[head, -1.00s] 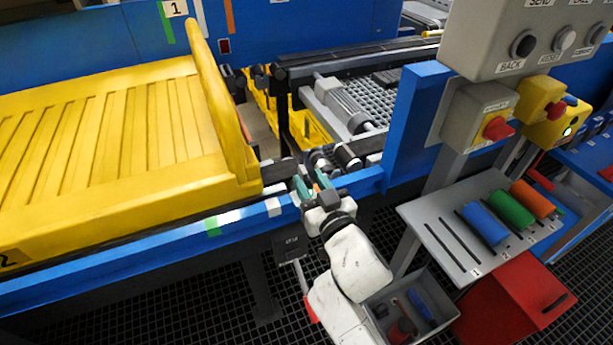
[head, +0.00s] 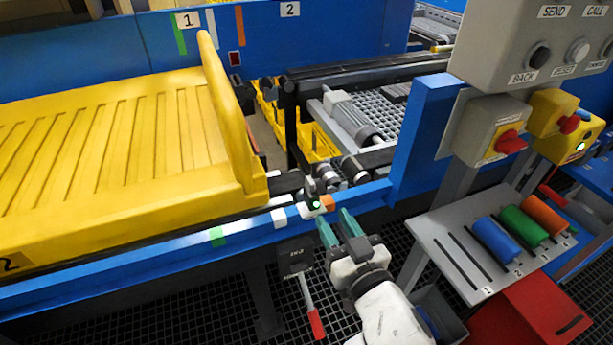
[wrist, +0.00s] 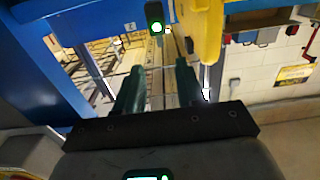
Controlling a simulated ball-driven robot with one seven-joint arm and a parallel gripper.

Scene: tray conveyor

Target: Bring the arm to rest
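My gripper (head: 338,229) has two green fingers, set apart with nothing between them. In the head view it is just in front of the blue conveyor rail (head: 120,266), right of the lever with the red handle (head: 316,322). A small sensor with a green light (head: 314,204) sits on the rail just beyond the fingertips. In the wrist view the fingers (wrist: 158,82) point towards that green light (wrist: 154,26), with a gap between them. My white forearm runs down to the lower edge of the head view.
A yellow tray (head: 120,195) lies on the conveyor at left. A grey button panel (head: 530,75) and a red rotary switch (head: 509,141) stand at right. Below them, a grey rack (head: 440,232) holds blue, green and orange cylinders, near a red box (head: 515,312).

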